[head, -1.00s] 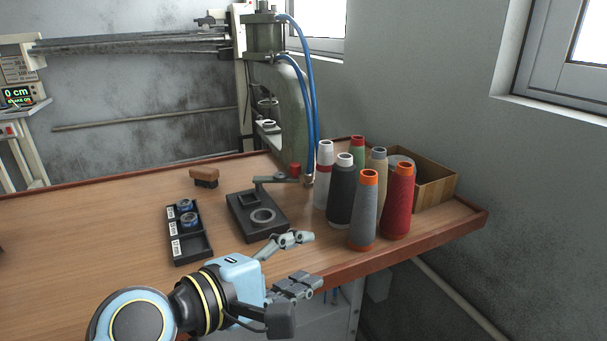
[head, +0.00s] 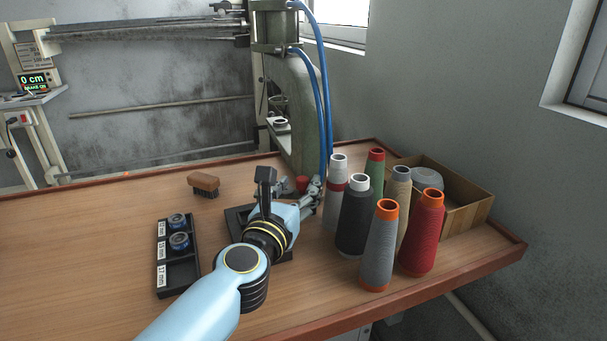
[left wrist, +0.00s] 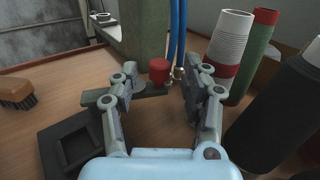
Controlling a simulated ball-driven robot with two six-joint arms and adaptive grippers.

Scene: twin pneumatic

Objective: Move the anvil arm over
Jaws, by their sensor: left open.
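The anvil arm (left wrist: 152,89) is a flat grey-green bar in the left wrist view, lying above the dark base plate (left wrist: 52,150) near the foot of the green press (left wrist: 143,30). A red knob (left wrist: 158,70) stands by its far end; it also shows in the head view (head: 302,184). In the head view my gripper hides most of the bar. My left gripper (head: 314,188) is open and empty, with its fingers (left wrist: 167,82) spread either side of the bar's far end. The left finger covers part of the bar; contact cannot be told. My right gripper is not in view.
Thread cones (head: 380,245) stand close to the right of my gripper. Blue hoses (head: 325,110) run down just behind it. A black tray (head: 178,270) with two blue-dark rolls and a brush (head: 204,185) lie left. The table's left part is clear.

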